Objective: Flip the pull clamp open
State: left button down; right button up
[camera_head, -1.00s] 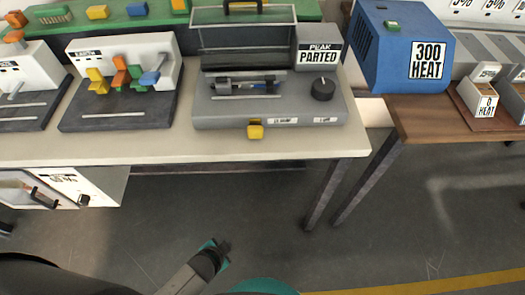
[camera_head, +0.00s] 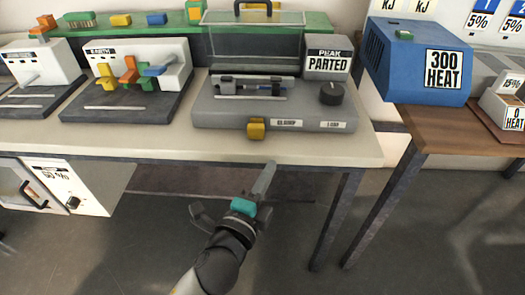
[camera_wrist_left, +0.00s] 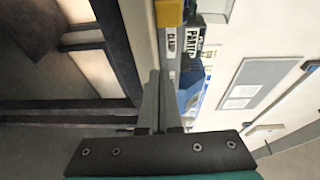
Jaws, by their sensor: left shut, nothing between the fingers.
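The grey pull tester (camera_head: 215,115) stands on the white bench, with a display reading PEAK PARTED (camera_head: 328,63). A yellow tab (camera_head: 256,129) sticks out of its front face, left of a small label (camera_head: 287,124) that seems to read CLAMP. A dark fixture with a bar (camera_head: 252,87) lies on top of the tester. My left gripper (camera_head: 264,174) is shut and empty, below and in front of the bench edge, apart from the yellow tab. In the left wrist view the yellow tab (camera_wrist_left: 169,12) is at the top, beyond the closed fingers (camera_wrist_left: 158,95). My right gripper is not in view.
A clear cover (camera_head: 255,40) stands behind the fixture, and a black knob (camera_head: 332,93) is at its right. A white and dark station with coloured blocks (camera_head: 120,100) is to the left. A blue heater (camera_head: 415,60) is on the brown table. The bench edge (camera_head: 330,156) lies near my gripper.

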aim_at(256, 132)
pick_arm(q)
jog(key=shift+s+d+r, duration=0.1)
jog(key=shift+s+r, duration=0.1)
jog(key=shift+r, duration=0.45)
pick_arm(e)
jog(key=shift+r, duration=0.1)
pick_arm(q)
jog(key=b+x, duration=0.2)
jog(key=x, duration=0.8)
jog(key=shift+w+r+b, duration=0.1)
jog(key=shift+r+b, duration=0.05)
jog(key=shift+b, duration=0.15)
jog(key=shift+a, duration=2.05)
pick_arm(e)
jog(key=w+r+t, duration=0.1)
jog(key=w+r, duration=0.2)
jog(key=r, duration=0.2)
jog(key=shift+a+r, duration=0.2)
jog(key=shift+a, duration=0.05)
